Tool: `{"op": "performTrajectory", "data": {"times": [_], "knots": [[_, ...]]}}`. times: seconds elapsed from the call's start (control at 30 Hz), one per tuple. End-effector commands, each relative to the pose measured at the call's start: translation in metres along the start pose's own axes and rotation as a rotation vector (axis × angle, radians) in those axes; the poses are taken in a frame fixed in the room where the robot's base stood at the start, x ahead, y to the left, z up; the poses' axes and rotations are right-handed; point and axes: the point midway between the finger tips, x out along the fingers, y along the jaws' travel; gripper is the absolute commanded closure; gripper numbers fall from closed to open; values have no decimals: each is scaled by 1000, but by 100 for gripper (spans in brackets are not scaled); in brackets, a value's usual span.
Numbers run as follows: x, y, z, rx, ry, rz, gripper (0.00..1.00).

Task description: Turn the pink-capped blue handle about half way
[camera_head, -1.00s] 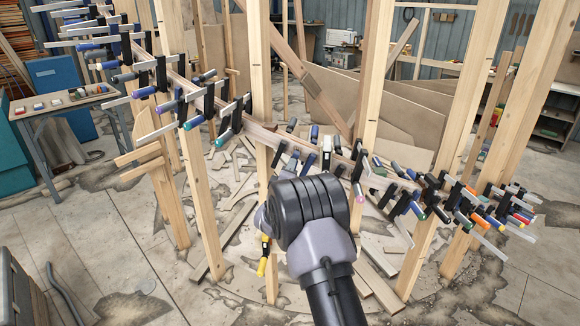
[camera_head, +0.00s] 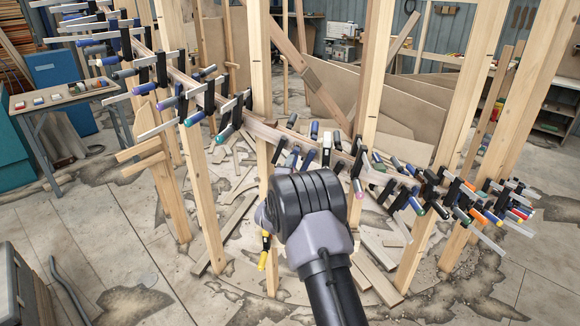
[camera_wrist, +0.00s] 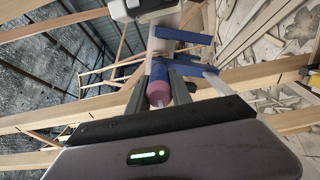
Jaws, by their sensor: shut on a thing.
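The blue handle (camera_wrist: 158,70) with its pink cap (camera_wrist: 158,93) is in the middle of the wrist view, its capped end toward the camera. My gripper (camera_wrist: 159,82) is shut on it, with one dark finger on each side. Beyond the handle, a pale clamp bar and dark blue clamp parts show. In the head view my arm's wrist hides the gripper and the held handle. A pink cap (camera_head: 358,195) also shows just right of my wrist there; I cannot tell whether it is another clamp's.
A curved wooden stringer carries a dense row of clamps (camera_head: 430,195) on both sides of my arm. Upright wooden posts (camera_head: 373,75) stand close around it. Offcuts lie on the floor. A small table (camera_head: 75,98) stands at the left.

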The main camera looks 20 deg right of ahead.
Motion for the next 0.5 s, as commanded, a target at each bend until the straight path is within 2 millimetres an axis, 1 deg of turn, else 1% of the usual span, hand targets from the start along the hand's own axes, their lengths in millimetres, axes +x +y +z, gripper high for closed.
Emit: {"op": "performTrajectory", "data": {"times": [0.1, 0.13, 0.2, 0.23, 0.5], "knots": [[0, 0, 0, 0, 0, 1, 100], [0, 0, 0, 1, 0, 1, 68], [0, 0, 0, 1, 0, 1, 54], [0, 0, 0, 1, 0, 1, 52], [0, 0, 0, 1, 0, 0, 52]]}}
